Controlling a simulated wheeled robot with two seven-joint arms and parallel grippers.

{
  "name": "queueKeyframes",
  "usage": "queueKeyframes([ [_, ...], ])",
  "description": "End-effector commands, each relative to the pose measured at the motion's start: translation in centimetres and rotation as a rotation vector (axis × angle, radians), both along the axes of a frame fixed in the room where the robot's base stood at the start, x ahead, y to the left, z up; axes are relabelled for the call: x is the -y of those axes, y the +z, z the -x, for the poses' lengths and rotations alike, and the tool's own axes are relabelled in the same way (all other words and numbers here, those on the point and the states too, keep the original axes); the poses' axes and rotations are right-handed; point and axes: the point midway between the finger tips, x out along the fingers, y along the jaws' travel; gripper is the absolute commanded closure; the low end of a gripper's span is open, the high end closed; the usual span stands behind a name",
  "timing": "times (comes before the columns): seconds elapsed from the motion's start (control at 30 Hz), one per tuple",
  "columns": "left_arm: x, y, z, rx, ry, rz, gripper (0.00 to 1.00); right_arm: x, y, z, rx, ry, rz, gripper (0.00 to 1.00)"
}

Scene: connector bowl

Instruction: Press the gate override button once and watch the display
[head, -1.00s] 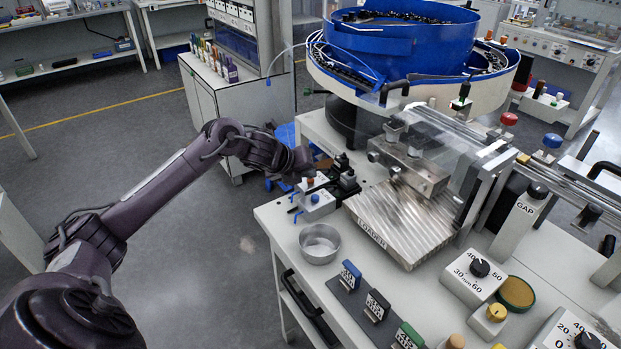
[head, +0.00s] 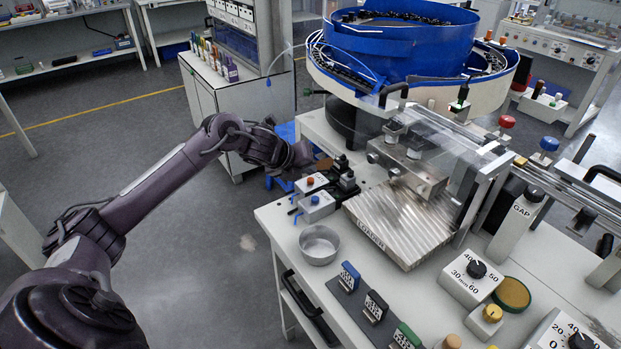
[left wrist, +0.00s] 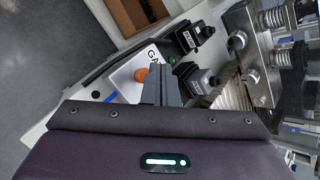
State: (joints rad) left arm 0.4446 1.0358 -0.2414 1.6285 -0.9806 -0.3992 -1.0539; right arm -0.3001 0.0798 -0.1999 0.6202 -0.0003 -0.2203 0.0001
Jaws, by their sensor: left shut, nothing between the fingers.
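A small white box (head: 300,187) with an orange button (head: 310,181) stands near the table's left edge. In the left wrist view, a label beginning "GA" (left wrist: 150,56) lies beside the orange button (left wrist: 141,74). My left gripper (head: 303,153) is shut and empty, above and behind this box in the head view. In the left wrist view its fingers (left wrist: 160,84) cover part of the box beside the button; contact cannot be told. Two small black units with white labels (left wrist: 186,40) (left wrist: 207,82) stand close by. No readable display shows. My right gripper is not in view.
A grey box with a blue button (head: 315,200) stands in front of the orange-button box. A metal bowl (head: 319,244) and a ribbed loader plate (head: 400,225) are nearby. A large blue bowl feeder (head: 400,45) stands behind.

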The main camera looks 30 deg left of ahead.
Motion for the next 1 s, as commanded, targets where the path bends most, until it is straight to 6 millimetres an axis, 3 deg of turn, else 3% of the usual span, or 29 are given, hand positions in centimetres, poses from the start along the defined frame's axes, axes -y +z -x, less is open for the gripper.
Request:
queueKeyframes([
  [0.53, 0.0, 5.0, 0.0, 0.0, 0.0, 0.0, 1.0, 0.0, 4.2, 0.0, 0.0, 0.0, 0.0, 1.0],
  [1.0, 0.0, 5.0, 0.0, 0.0, 0.0, 0.0, 1.0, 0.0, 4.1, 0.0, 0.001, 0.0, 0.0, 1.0],
])
